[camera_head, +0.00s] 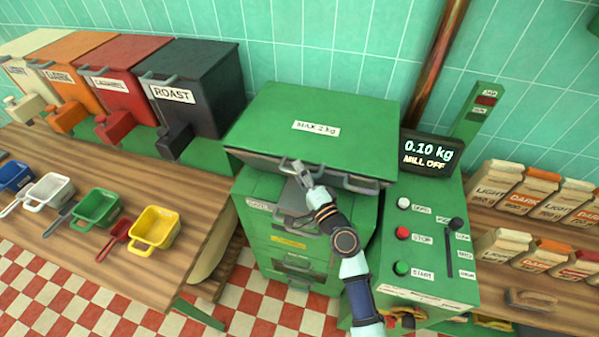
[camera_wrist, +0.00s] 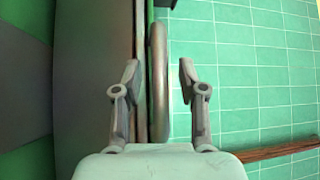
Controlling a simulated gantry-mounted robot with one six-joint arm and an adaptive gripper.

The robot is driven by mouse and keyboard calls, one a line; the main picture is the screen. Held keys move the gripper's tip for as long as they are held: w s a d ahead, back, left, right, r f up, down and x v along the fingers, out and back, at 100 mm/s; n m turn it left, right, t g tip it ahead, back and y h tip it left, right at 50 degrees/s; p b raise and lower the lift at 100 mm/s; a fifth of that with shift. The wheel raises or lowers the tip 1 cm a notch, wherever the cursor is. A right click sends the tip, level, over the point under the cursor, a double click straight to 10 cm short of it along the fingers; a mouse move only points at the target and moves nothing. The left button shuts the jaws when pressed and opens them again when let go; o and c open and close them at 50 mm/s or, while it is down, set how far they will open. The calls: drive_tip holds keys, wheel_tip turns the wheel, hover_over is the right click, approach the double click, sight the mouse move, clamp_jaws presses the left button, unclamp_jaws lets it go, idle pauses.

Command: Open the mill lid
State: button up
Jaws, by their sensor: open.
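The mill is a green cabinet with a broad green lid (camera_head: 345,115) labelled "MAX 2 kg". The lid lies tilted over the top, with a dark front edge. Grey bar handles sit along that edge, one of them the right-hand handle (camera_head: 362,184). My gripper (camera_head: 298,168) is at the front edge, left of its middle. In the wrist view my gripper (camera_wrist: 158,75) is open, and a grey handle bar (camera_wrist: 158,80) runs between its two fingers. The fingers look apart from the bar; exact contact cannot be told.
A display (camera_head: 431,152) reads "0.10 kg MILL OFF" right of the lid. Below it a control panel (camera_head: 425,245) carries white, red and green buttons. Roast bins (camera_head: 190,90) stand left. Colored scoops lie on the wooden counter (camera_head: 180,200). Bags fill the right shelves.

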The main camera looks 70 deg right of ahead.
clamp_jaws()
idle(0.3)
